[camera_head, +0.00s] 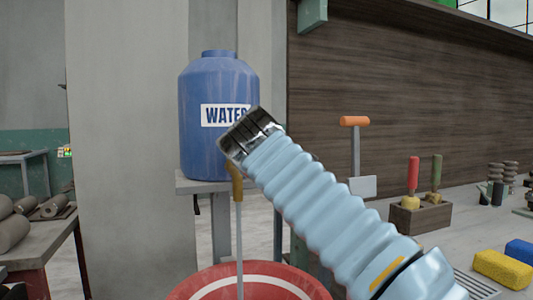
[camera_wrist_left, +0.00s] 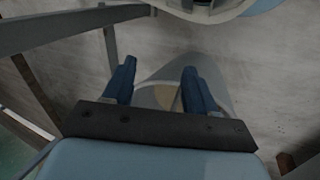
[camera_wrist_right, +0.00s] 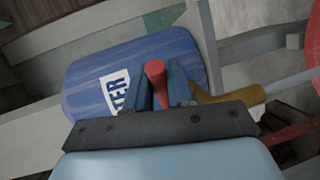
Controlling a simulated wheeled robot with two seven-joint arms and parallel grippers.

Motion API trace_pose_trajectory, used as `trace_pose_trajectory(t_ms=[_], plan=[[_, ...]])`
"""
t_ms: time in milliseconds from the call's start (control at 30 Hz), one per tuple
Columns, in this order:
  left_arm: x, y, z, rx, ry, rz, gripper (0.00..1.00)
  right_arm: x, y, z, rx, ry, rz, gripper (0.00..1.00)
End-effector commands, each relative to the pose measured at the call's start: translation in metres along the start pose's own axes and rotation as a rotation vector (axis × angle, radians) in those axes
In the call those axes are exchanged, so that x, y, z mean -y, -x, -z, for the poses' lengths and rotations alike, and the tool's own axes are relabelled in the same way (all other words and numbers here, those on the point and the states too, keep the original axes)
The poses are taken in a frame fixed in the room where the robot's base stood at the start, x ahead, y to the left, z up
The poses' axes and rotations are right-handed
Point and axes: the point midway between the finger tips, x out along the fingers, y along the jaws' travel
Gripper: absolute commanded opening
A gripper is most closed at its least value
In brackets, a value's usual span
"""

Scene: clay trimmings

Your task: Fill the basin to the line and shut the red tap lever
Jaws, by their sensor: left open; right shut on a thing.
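The blue barrel (camera_head: 217,125), labelled WATER, stands upright on a grey stand. Its brass tap (camera_head: 236,185) is partly hidden by my right arm, and a thin pale stream (camera_head: 239,245) falls from it into the red basin (camera_head: 190,284). The basin's white line shows as an arc; its lower part is cut off by the frame and I cannot tell the water level. In the right wrist view my right gripper (camera_wrist_right: 160,85) is shut on the red tap lever (camera_wrist_right: 155,72), beside the brass tap body (camera_wrist_right: 232,103). My left gripper (camera_wrist_left: 160,88) is open and empty, outside the head view.
A workbench (camera_head: 440,230) at the right holds a wooden tool box (camera_head: 420,217), a yellow sponge (camera_head: 502,268) and a blue block (camera_head: 521,250). Grey clay rolls (camera_head: 12,232) lie on a table at the left. A grey cylinder (camera_wrist_left: 165,75) stands beyond my open left fingers.

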Motion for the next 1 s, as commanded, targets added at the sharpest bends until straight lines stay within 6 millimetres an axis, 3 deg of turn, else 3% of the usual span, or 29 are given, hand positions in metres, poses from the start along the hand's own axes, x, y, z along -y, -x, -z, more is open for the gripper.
trace_pose_trajectory(t_ms=[633,667,767,1000], plan=[[0.0007,-0.0008,0.0004,-0.001,0.0,0.0,0.57,0.0014,0.0024,0.0017,0.053,-0.009,-0.002,0.0],[0.0006,-0.0008,0.0004,-0.001,0.0,0.0,0.57,0.0014,0.0024,0.0017,0.053,-0.009,-0.002,0.25],[0.0006,-0.0008,0.0004,-0.001,0.0,0.0,0.57,0.0013,0.0024,0.0016,0.053,-0.009,-0.002,0.4],[0.0006,-0.0007,0.0003,-0.001,0.0,0.0,0.57,0.001,0.0025,0.0013,0.053,-0.009,-0.002,0.43]])
